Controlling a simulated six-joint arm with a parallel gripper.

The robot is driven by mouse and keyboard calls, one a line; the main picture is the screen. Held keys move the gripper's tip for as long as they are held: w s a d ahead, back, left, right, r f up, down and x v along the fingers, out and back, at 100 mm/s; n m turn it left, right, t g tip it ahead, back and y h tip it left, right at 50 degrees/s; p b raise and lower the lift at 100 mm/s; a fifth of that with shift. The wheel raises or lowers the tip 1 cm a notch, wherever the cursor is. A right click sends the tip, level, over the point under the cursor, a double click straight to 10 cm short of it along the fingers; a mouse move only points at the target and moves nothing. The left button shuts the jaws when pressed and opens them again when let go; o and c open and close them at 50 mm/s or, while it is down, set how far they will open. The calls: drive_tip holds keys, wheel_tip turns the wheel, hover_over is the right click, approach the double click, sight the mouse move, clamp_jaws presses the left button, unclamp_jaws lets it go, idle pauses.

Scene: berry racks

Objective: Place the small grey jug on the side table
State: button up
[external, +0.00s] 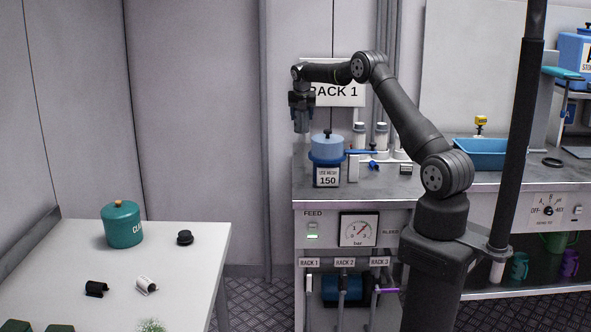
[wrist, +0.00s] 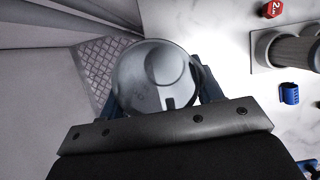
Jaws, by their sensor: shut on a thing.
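The small grey jug (wrist: 150,82) is between the blue fingers of my gripper (wrist: 158,92) in the wrist view, seen from above with its round top towards the camera. In the external view my gripper (external: 301,104) points down with the grey jug (external: 302,121) below it, in the air above the left end of the bench. The jug's lower part is hidden in the wrist view. The white side table (external: 190,262) stands at the lower left, well apart from my gripper.
On the side table are a teal canister (external: 123,226), a black knobbed piece (external: 184,238), a black piece (external: 96,289) and a white piece (external: 146,285). A blue lidded pot (external: 327,150) stands on the bench close to my gripper. The side table's right half has bare room.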

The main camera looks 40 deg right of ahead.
drive_tip(key=s+a+r+n+t+y, duration=0.15)
drive_tip(key=a+n, duration=0.55)
drive_tip(key=a, duration=3.5)
drive_tip(key=s+a+n+y, duration=0.1)
drive_tip(key=s+a, duration=0.3)
drive_tip(key=a, duration=0.4)
drive_tip(key=s+a+n+y, duration=0.1)
drive_tip(key=s+a+n, duration=0.15)
drive_tip(key=a, duration=0.65)
drive_tip(key=s+a+n+g+y, duration=0.15)
drive_tip(key=s+a+n, duration=0.25)
drive_tip(key=s+a, duration=1.35)
drive_tip(key=s+a+n+y, duration=0.2)
drive_tip(key=s+a+n, duration=0.1)
drive_tip(key=s+a, duration=1.4)
drive_tip(key=shift+s+a+f, duration=0.9)
drive_tip(key=shift+s+f, duration=0.8)
drive_tip(key=shift+s, duration=0.05)
drive_tip(key=shift+s+a+f, duration=0.95)
drive_tip(key=shift+s+f, duration=0.75)
drive_tip(key=shift+f, duration=0.05)
drive_tip(key=shift+s+a+f, duration=0.9)
drive_tip(key=shift+s+f, duration=0.8)
drive_tip(key=shift+s, duration=0.05)
drive_tip(key=shift+f, duration=0.15)
